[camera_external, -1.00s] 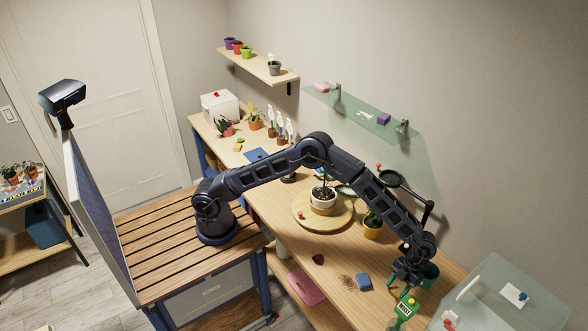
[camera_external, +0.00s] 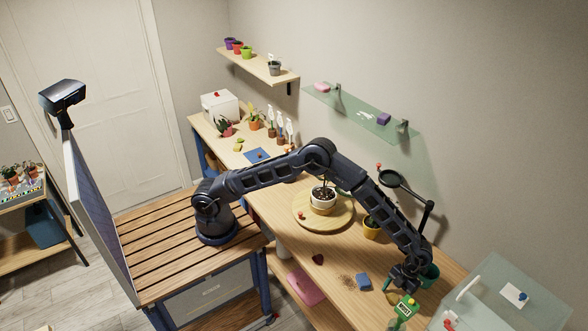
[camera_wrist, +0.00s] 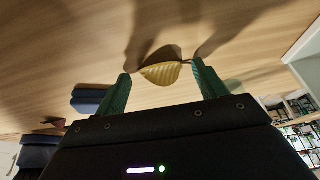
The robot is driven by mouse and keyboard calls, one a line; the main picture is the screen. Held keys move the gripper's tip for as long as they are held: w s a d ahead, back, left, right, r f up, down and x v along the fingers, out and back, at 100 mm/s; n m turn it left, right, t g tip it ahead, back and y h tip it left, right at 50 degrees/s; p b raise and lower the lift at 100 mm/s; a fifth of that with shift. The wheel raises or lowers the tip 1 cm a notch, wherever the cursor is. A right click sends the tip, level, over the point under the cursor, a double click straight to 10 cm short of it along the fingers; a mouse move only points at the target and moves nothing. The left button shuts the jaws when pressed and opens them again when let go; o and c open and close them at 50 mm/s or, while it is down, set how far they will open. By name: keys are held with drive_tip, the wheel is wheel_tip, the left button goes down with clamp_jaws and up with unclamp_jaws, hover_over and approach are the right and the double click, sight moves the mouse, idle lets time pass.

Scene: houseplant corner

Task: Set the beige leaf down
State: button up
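The beige leaf (camera_wrist: 162,74) shows in the wrist view between the tips of my gripper (camera_wrist: 161,68), with its shadow close behind it on the wood. The green fingers stand wide apart. There is a gap at the left finger, and the leaf's narrow end comes near or touches the right fingertip. In the external view the leaf (camera_external: 392,298) is a small pale patch on the wooden table (camera_external: 335,268), just below my gripper (camera_external: 398,288). It appears to lie on or very close to the table.
A clear case (camera_external: 510,295) stands at the right end.

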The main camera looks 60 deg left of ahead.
drive_tip(key=v, duration=1.1)
drive_tip(key=w+a+r+n+t, duration=0.1)
drive_tip(key=w+a+r+n, duration=0.3)
drive_tip(key=a+r, duration=0.5)
drive_tip(key=a+r+n+t, duration=0.1)
drive_tip(key=a+r+n, duration=0.35)
drive_tip(key=a, duration=0.55)
drive_tip(key=a+r+n+t, duration=0.2)
drive_tip(key=a+r+n, duration=0.3)
drive_tip(key=a, duration=0.5)
drive_tip(key=a+r+n+t, duration=0.1)
drive_tip(key=a+r+n, duration=0.2)
drive_tip(key=a+r, duration=0.6)
drive_tip(key=s+a+n+t, duration=0.1)
drive_tip(key=s+a+n, duration=0.4)
drive_tip(key=a, duration=0.6)
drive_tip(key=s+a+n+t, duration=0.1)
drive_tip(key=s+a+n, duration=0.3)
drive_tip(key=a, duration=0.7)
drive_tip(key=s+a+f+n+t, duration=0.1)
drive_tip(key=s+a+f+n, duration=0.1)
drive_tip(key=s+a+n, duration=0.3)
drive_tip(key=s+a+f+n+t, duration=0.1)
drive_tip(key=s+a+f+n, duration=0.1)
drive_tip(key=s+a+n, duration=0.3)
drive_tip(key=s+a, duration=0.3)
drive_tip(key=s, duration=0.2)
drive_tip(key=shift+s+f, duration=0.35)
